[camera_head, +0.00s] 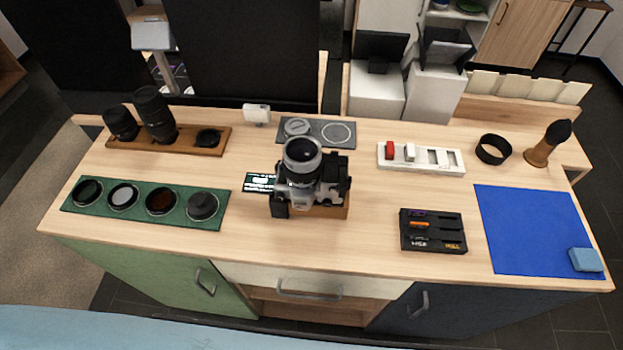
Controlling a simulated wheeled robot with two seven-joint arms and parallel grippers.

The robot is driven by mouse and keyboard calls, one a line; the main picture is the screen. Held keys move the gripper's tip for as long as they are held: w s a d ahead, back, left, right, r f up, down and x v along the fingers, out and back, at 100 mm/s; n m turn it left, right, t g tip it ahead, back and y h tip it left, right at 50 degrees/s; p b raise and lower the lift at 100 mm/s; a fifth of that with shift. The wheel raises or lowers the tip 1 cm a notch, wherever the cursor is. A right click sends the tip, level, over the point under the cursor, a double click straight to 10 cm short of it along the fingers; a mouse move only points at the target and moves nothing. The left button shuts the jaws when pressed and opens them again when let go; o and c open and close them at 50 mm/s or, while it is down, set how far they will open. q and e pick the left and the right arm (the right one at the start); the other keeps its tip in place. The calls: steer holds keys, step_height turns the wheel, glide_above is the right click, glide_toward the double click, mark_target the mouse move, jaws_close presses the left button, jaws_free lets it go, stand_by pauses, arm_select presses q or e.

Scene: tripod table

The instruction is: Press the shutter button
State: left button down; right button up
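A grey and black camera (311,178) with a large lens pointing upward stands near the middle of the wooden table, on or against a small brown wooden block (331,209). Its shutter button is too small to make out. Neither of my grippers is in view, and nothing touches the camera.
A white card holder (431,165), black battery case (433,247) and blue mat (530,230) lie right. The table front (330,256) is clear.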

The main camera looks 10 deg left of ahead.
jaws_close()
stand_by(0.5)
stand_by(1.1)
